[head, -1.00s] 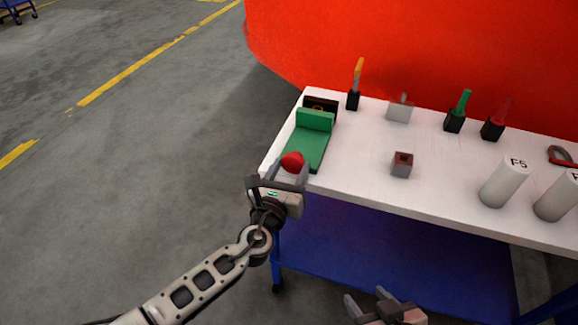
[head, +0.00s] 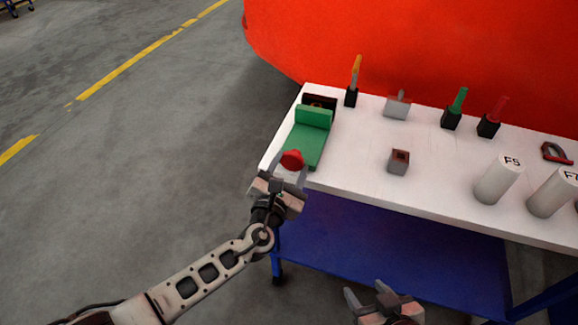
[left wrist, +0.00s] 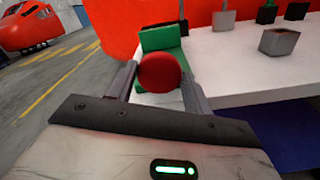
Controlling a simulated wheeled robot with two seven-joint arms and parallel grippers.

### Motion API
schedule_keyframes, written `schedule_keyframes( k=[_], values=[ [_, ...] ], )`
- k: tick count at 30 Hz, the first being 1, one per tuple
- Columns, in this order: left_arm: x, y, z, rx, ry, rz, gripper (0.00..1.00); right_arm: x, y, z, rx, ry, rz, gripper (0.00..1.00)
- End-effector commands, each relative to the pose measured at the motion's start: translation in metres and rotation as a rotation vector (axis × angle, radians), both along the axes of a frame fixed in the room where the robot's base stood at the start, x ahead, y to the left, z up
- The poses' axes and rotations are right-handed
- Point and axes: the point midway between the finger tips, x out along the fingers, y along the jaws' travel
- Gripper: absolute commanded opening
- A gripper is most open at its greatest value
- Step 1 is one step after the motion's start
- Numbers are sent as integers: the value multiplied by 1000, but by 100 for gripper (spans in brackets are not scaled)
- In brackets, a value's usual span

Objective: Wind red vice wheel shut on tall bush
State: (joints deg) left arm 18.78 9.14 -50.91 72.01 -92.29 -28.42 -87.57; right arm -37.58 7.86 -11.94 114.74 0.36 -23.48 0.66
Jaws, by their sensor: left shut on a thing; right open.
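The green vice (head: 307,143) sits at the left end of the white table, its raised jaw towards the back. It also shows in the left wrist view (left wrist: 160,38). The red wheel (head: 292,160) is at its near end, round in the left wrist view (left wrist: 160,72). My left gripper (head: 288,170) is shut on the wheel, one finger on each side. A dark block with a gold-coloured curve (head: 319,101) stands behind the green jaw; I cannot tell whether this includes the tall bush. My right gripper (head: 370,302) is open and empty, low in front of the table.
The white table (head: 350,180) holds a grey block with a brown top (head: 398,162), white cylinders (head: 497,182), a grey block (head: 397,107) and yellow (head: 352,85), green (head: 454,108) and red (head: 492,118) handled tools in dark holders. A large red body (head: 430,45) stands behind.

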Motion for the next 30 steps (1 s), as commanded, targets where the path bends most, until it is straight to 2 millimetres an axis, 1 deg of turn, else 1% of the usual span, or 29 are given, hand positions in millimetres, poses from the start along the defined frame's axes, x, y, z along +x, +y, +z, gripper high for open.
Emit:
schedule_keyframes(
  k=[10, 11, 12, 13, 20, 23, 26, 29, 30],
  values=[
    [1, 0, 1, 5, -6, 2, 27, 0, -1, -1, -4, 1, 2, 52],
    [1, 0, 1, 5, -6, 2, 58, -1, -1, -1, -4, 1, 2, 52],
    [1, 0, 1, 5, -6, 2, 70, -1, -1, -1, -4, 1, 2, 52],
    [1, 0, 1, 4, -6, 2, 72, -1, -1, -1, -4, 1, 2, 52],
    [0, 0, 1, 3, -2, 1, 72, -1, -1, -1, -4, 2, 3, 52],
    [-3, 1, 0, 3, -1, 1, 72, -1, -1, -1, -4, 2, 3, 52],
    [-13, 4, 0, 3, 0, 0, 72, -1, -1, 1, -4, 3, 3, 52],
    [-31, 10, 0, 2, 1, -1, 72, -1, -1, 3, -5, 3, 3, 52],
    [-40, 13, -1, 4, 2, -1, 72, -1, -1, 3, -5, 3, 3, 52]
  ],
)
